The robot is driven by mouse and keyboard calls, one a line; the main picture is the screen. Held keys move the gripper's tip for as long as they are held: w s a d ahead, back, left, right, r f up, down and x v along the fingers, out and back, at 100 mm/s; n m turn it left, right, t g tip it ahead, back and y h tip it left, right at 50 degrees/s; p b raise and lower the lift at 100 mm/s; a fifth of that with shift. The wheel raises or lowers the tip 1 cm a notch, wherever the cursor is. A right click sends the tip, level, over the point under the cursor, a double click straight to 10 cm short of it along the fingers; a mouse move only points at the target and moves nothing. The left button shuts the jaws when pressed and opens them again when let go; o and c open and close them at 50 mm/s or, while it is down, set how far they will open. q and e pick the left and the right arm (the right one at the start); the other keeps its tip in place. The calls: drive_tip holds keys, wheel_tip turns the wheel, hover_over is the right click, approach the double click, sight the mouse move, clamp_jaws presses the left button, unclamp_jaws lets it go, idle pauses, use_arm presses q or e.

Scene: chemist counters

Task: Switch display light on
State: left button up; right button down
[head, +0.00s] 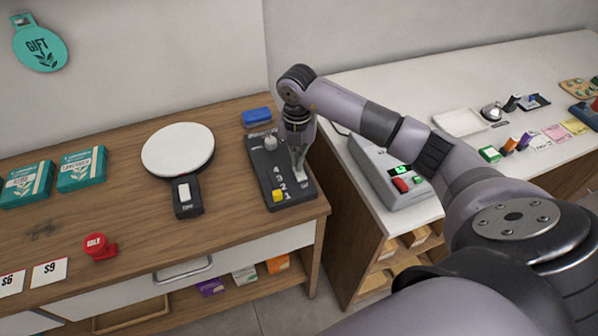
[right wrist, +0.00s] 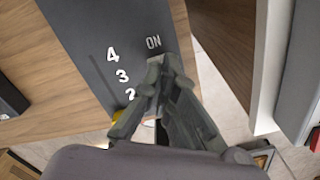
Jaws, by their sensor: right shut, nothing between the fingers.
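A dark grey control box (head: 262,166) with a number scale, a yellow knob (head: 278,195) and a pale round knob (head: 270,142) sits near the right end of the wooden counter. My right gripper (head: 299,174) is shut and empty, pointing down over the box's right side. In the right wrist view the box (right wrist: 90,30) shows the numbers and the word ON, with my fingertips (right wrist: 160,65) just below that word. The fingers hide most of the switch area, and I cannot tell whether they touch it. A bit of yellow knob (right wrist: 117,114) shows beside them. My left gripper is out of view.
A white round disc (head: 178,149) with a black switch handle (head: 187,196) lies left of the box. A blue block (head: 256,117) is behind it. Teal boxes (head: 82,169) stand at left.

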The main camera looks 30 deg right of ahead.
drive_tip(key=shift+s+f+b, duration=0.1)
drive_tip(key=shift+f+b, duration=0.45)
drive_tip(key=shift+f, duration=0.25)
idle(0.4)
drive_tip(key=shift+r+p, duration=0.8)
drive_tip(key=shift+r, duration=0.05)
drive_tip(key=shift+r+p, duration=1.8)
drive_tip(key=shift+r, duration=0.9)
